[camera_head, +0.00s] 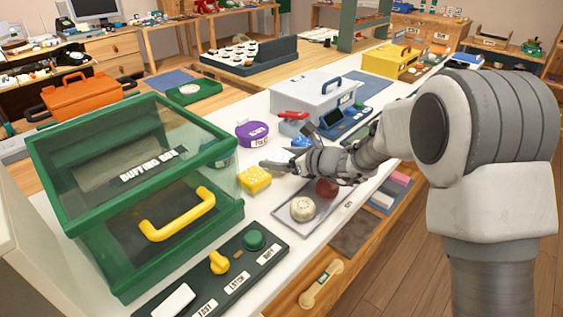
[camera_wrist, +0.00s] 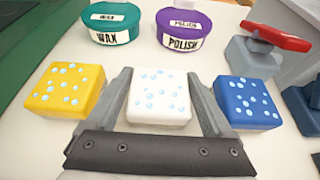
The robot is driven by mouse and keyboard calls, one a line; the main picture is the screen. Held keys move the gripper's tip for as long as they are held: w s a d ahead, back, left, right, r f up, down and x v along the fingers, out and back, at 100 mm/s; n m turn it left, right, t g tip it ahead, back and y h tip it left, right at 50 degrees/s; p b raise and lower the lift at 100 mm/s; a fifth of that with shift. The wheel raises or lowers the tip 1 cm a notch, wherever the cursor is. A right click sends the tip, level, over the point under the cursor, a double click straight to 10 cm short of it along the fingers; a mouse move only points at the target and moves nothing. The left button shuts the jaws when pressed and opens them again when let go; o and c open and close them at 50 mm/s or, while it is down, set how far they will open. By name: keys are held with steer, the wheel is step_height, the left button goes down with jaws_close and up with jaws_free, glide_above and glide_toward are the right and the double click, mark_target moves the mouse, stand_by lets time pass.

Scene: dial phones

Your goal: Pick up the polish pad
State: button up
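Three spotted pads lie in a row on the white counter in the wrist view: a yellow pad (camera_wrist: 66,90), a white pad (camera_wrist: 158,95) and a blue pad (camera_wrist: 248,102). None carries a readable label, so I cannot tell which is the polish pad. My gripper (camera_wrist: 162,78) is open, with one finger on each side of the white pad. I cannot tell whether the fingers touch it. In the head view my gripper (camera_head: 287,150) is between the yellow pad (camera_head: 254,180) and the blue pad (camera_head: 300,142), and hides most of the white pad.
A teal WAX tin (camera_wrist: 110,22) and a purple POLISH tin (camera_wrist: 183,28) stand behind the pads. A green buffing box (camera_head: 65,195) with a yellow handle stands left. A tray (camera_head: 281,213) with round parts lies in front. A red-handled tool (camera_wrist: 276,36) is at the right.

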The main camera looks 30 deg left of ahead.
steer(key=c, duration=0.9)
steer(key=shift+r, duration=0.1)
steer(key=shift+c, duration=0.2)
